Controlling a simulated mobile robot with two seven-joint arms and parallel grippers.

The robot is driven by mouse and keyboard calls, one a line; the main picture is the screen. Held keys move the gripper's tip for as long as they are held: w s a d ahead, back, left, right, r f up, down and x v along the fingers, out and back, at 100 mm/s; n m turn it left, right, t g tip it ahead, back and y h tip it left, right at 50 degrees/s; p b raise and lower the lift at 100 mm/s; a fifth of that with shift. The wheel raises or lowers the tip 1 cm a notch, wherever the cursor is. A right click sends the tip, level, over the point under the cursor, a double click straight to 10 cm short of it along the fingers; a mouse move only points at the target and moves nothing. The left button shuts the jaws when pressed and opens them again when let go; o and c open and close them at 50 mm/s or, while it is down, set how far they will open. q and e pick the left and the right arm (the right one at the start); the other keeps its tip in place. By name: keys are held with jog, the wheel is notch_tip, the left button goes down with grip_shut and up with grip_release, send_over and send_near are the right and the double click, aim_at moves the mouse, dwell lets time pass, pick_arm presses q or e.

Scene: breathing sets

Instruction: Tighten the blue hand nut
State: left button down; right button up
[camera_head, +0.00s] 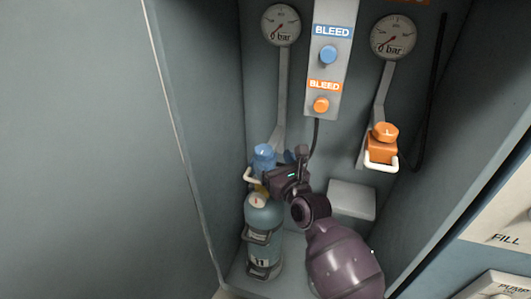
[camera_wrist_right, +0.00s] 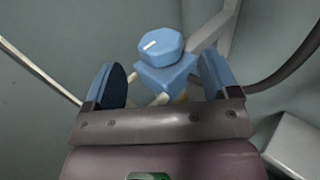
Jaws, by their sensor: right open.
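The blue hand nut (camera_head: 263,152) is a faceted knob on a blue block above the teal cylinder (camera_head: 263,226) inside the cabinet. In the right wrist view, the nut (camera_wrist_right: 161,44) has a white mark on top and sits over the blue block (camera_wrist_right: 165,75). My right gripper (camera_head: 274,172) is just below and to the right of the nut in the head view. Its two blue-padded fingers (camera_wrist_right: 163,80) are open, one on each side of the block, with visible gaps. The nut lies beyond the fingertips. My left gripper is not in view.
Two gauges (camera_head: 281,24) (camera_head: 394,37) and a bleed panel (camera_head: 324,88) are on the back wall. An orange connector (camera_head: 382,150) with a white handle is at right. A pale box (camera_head: 352,199) stands right of my wrist. The cabinet's left wall (camera_head: 187,150) is close.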

aim_at(268, 157)
jog(key=x, duration=0.3)
jog(key=shift+w+a+f+b, duration=0.1)
jog(key=shift+w+f+b, duration=0.05)
jog(key=shift+f+b, duration=0.15)
jog(key=shift+w+a+r, duration=0.25)
jog(key=shift+w+a, duration=0.15)
jog(key=shift+w, duration=0.35)
jog(key=shift+b, duration=0.3)
jog(key=c, duration=0.9)
